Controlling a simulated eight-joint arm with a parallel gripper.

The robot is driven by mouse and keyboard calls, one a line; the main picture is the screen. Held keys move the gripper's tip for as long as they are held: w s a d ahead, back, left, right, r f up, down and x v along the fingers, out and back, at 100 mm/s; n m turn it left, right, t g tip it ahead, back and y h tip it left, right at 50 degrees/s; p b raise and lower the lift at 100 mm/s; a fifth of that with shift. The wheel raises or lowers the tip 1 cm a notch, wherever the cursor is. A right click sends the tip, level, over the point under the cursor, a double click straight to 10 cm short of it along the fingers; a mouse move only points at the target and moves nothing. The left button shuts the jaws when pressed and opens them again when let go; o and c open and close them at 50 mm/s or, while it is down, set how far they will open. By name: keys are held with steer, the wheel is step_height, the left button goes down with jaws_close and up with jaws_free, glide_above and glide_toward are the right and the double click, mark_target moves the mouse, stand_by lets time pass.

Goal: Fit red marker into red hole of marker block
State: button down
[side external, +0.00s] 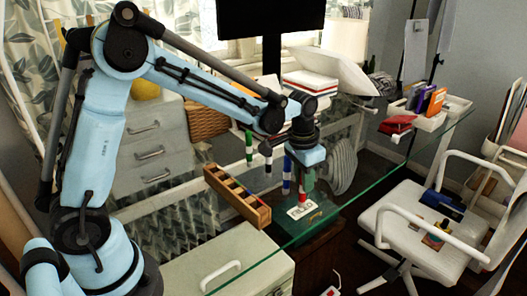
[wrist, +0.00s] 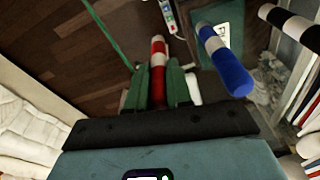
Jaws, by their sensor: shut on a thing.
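My gripper (side external: 304,172) points down over the glass desk and is shut on the red marker. In the wrist view, the red marker (wrist: 158,72), banded with white, lies between the two green fingers (wrist: 158,90). Its lower part shows below the gripper in the side view (side external: 308,183). The wooden marker block (side external: 238,196) is a long narrow tray with a row of compartments, to the left of the gripper and apart from it. The colours of its holes are too small to tell surely. The red hole is not clearly visible.
A blue marker (side external: 286,172), a black-and-white marker (side external: 266,158) and a green-and-white marker (side external: 249,146) stand in a row to the left of my gripper. The blue marker (wrist: 226,62) is close beside it. A white card (side external: 302,211) lies below. The desk edge (side external: 340,210) is near.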

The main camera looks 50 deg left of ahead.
step_height(320, 180, up, 4)
steer(key=shift+r, duration=0.1)
steer(key=s+d+r, duration=0.7)
steer(key=d+r, duration=0.2)
steer(key=r, duration=0.3)
steer(key=s+a, duration=0.5)
steer(key=a, duration=0.7)
steer(key=shift+a+f, duration=0.15)
steer(key=shift+f, duration=7.45)
steer(key=c, duration=1)
jaws_free()
steer(key=shift+f, duration=0.1)
steer(key=shift+c, duration=0.2)
